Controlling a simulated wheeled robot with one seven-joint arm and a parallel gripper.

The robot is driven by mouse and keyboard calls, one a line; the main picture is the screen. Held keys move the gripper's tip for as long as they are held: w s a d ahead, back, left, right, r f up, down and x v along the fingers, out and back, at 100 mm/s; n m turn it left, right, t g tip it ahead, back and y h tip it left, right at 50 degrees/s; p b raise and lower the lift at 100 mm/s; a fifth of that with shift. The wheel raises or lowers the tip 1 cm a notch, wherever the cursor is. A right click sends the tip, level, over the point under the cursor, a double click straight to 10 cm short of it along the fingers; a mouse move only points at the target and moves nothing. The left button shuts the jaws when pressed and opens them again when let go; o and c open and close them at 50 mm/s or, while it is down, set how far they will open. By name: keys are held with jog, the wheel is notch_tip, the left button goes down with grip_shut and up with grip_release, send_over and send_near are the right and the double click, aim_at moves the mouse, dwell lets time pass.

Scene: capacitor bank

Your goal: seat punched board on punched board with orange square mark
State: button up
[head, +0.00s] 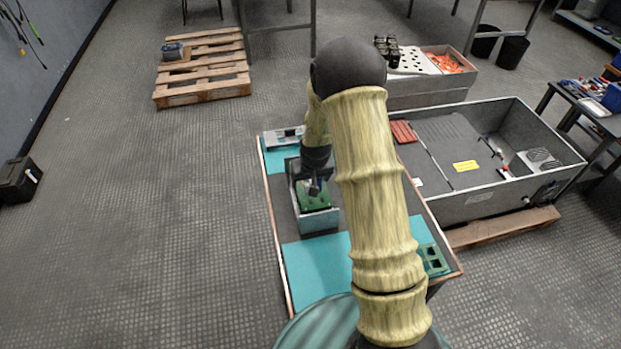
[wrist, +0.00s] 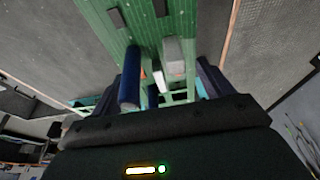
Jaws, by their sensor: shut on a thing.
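My gripper (head: 314,186) points down over a grey open-topped box on the bench. A green board (head: 318,201) shows just below my fingers, at the top of the box. In the wrist view a green board (wrist: 133,35) with dark rectangular openings runs up from between my fingers. A blue cylinder (wrist: 129,80) and a grey block (wrist: 178,58) show beside it. My gripper is shut on a punched board, but its edges are hard to separate from what lies beneath. I cannot tell whether two boards touch. A small orange patch shows near the cylinder; I cannot tell which part bears it.
The grey box (head: 318,222) stands on the bench between teal mats (head: 316,268). Another green board with square openings (head: 434,260) lies at the bench's right, partly behind my arm. A large grey bin (head: 480,205) stands close on the right.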

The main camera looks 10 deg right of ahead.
jog(key=o, duration=1)
jog(key=shift+o, duration=0.2)
jog(key=shift+r, duration=0.1)
jog(key=v, duration=1.7)
jog(key=shift+s+r, duration=0.1)
jog(key=s+r+p, duration=0.2)
jog(key=s+r, duration=0.1)
jog(key=s, duration=0.6)
jog(key=s+r+p, duration=0.3)
jog(key=s, duration=0.6)
jog(key=shift+g+p, duration=0.35)
jog(key=shift+g, duration=0.05)
